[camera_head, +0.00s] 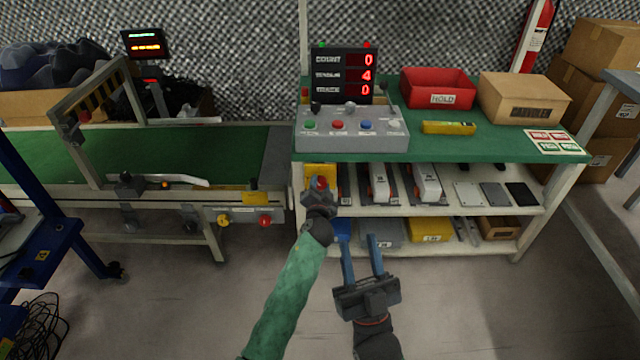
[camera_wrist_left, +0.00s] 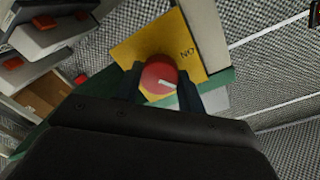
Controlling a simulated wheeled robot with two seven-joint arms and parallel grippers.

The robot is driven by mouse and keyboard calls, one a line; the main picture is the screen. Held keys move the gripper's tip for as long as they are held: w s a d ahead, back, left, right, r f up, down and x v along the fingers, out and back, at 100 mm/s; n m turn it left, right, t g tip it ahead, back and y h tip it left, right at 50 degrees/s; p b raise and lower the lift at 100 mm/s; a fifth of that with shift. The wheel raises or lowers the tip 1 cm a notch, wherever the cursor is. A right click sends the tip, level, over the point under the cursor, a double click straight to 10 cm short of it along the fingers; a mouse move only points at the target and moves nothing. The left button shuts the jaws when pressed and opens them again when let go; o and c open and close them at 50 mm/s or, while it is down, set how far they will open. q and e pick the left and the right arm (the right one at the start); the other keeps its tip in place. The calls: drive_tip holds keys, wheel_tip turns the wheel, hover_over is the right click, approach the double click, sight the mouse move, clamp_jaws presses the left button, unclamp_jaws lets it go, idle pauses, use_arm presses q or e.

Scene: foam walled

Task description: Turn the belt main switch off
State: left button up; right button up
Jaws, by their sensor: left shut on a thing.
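The belt main switch is a red round knob with a white pointer bar, on a yellow plate (camera_wrist_left: 188,42) at the workbench's left end. In the left wrist view the knob (camera_wrist_left: 159,74) sits between my left gripper's fingers (camera_wrist_left: 160,90); its pointer lies slightly aslant, toward the right. In the head view the red knob (camera_head: 321,183) shows at the tip of my left gripper (camera_head: 319,191), which is shut on it. My right gripper (camera_head: 362,256) is open and empty, lower, in front of the bench's lower shelf.
The green conveyor belt (camera_head: 190,150) is at left, with yellow and red buttons (camera_head: 265,221) on its side. The green-topped workbench (camera_head: 450,140) carries a button box (camera_head: 350,130), a counter display (camera_head: 343,75), a red bin (camera_head: 437,88) and a cardboard box (camera_head: 523,98). The floor in front is clear.

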use_arm(q)
drive_tip(key=shift+m+p, duration=0.55)
drive_tip(key=shift+m, duration=0.35)
drive_tip(key=shift+m+p, duration=0.5)
drive_tip(key=shift+m, duration=0.4)
use_arm(e)
drive_tip(key=w+a+f+g+h, duration=0.15)
drive_tip(key=f+g, duration=0.25)
drive_tip(key=f, duration=0.7)
drive_tip(key=w+a+f+g+h, duration=0.1)
drive_tip(key=w+f+g, duration=0.3)
drive_tip(key=f, duration=0.7)
use_arm(q)
drive_tip(key=shift+d+m+p, duration=0.1)
drive_tip(key=shift+m+p, duration=0.3)
drive_tip(key=shift+m, duration=0.4)
drive_tip(key=shift+m+y+p, duration=0.3)
drive_tip(key=shift+m+p, duration=0.2)
drive_tip(key=shift+m, duration=0.5)
drive_tip(key=shift+f, duration=0.1)
use_arm(e)
drive_tip(key=s+f+g, duration=0.4)
drive_tip(key=s+f, duration=0.1)
drive_tip(key=f, duration=0.6)
drive_tip(key=s+f+g+h, duration=0.1)
drive_tip(key=s+f+g, duration=0.3)
drive_tip(key=f, duration=0.7)
drive_tip(key=shift+s+d+f+m+g, duration=0.3)
drive_tip(key=shift+s+d+f, duration=0.1)
drive_tip(key=shift+s, duration=0.25)
